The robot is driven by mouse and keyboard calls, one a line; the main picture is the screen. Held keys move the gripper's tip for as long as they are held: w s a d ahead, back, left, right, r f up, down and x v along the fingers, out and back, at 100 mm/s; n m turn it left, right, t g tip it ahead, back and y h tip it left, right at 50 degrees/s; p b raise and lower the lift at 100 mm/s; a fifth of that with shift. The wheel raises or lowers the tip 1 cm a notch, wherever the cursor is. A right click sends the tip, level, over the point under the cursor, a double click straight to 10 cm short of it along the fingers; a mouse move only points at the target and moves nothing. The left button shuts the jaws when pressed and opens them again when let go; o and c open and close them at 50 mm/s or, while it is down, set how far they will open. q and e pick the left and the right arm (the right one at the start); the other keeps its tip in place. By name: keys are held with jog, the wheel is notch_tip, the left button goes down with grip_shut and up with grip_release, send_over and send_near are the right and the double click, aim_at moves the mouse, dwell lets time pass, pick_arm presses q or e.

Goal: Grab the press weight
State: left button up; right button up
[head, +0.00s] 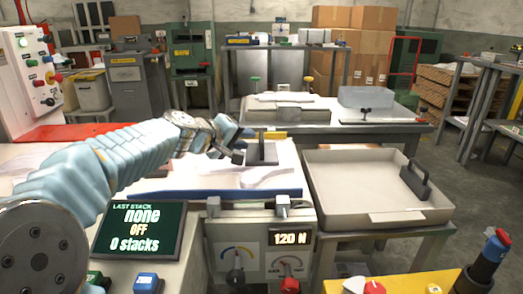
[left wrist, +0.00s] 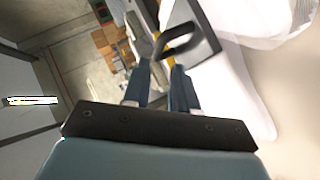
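A grey press weight (head: 262,155) with a dark upright handle stands on the white film sheet of the near bench. My left gripper (head: 244,146) is just left of it, fingers pointing toward the handle. In the left wrist view the fingers (left wrist: 160,72) are apart with nothing clearly between them. The weight's dark looped handle (left wrist: 180,38) shows just beyond the fingertips. Whether a fingertip touches it I cannot tell. A second dark handled piece (head: 415,182) sits in the grey tray at the right. My right gripper is not in view.
The open grey tray (head: 325,197) is right of the film bench. A dark display (head: 138,230) and a control box (head: 262,240) reading 120 N stand in front. A rear table (head: 375,125) holds a clear bin (head: 366,97). A yellow panel (head: 400,287) is at lower right.

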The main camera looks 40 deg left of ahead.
aim_at(260, 138)
pick_arm(q)
jog(key=x, duration=0.8)
jog(key=shift+w+p, duration=0.35)
jog(key=shift+c, duration=0.4)
grip_shut()
